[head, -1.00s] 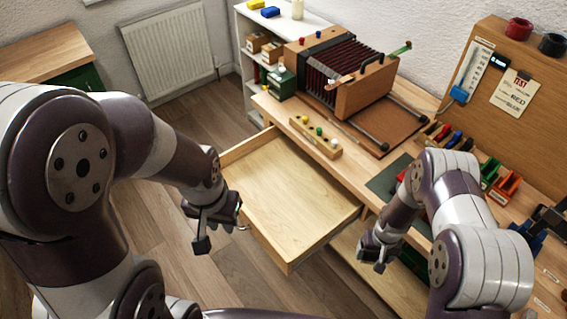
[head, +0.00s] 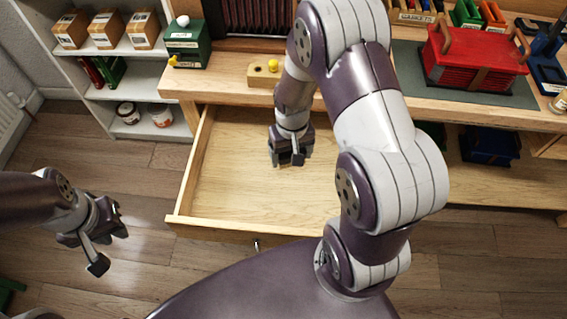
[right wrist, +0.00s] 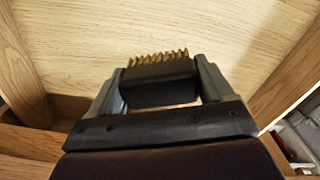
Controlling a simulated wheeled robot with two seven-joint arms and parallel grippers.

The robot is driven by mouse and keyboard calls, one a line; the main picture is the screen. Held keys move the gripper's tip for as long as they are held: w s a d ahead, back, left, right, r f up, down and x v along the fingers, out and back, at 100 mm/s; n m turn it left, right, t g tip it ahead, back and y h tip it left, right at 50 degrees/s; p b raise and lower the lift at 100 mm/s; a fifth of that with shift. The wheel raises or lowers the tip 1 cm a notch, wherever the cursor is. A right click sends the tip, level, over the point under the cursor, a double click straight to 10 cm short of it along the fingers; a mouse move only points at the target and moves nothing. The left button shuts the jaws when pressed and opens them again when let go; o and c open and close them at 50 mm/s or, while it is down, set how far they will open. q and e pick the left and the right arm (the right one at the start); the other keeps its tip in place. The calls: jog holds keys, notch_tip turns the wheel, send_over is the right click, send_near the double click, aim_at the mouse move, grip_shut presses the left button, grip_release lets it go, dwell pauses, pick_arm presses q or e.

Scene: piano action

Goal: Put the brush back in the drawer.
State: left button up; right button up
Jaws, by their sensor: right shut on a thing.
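The drawer (head: 240,180) is pulled out from the workbench, and its light wooden floor looks bare where I see it. My right gripper (head: 292,158) is over the drawer, pointing down. In the right wrist view the gripper (right wrist: 160,92) is shut on the brush (right wrist: 158,84), a dark block with a row of tan bristles. The drawer floor and side walls show beyond it; I cannot tell whether the brush touches the floor. In the head view the brush is hidden by the gripper. My left gripper (head: 108,245) is open and empty, left of the drawer.
A red concertina-like box (head: 475,58) sits on a dark mat at the right. A white shelf (head: 125,65) stands at the left.

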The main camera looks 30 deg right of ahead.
aim_at(290, 179)
notch_tip(290, 179, down, 9)
jog(key=shift+f+b, duration=0.1)
jog(key=shift+b, duration=0.7)
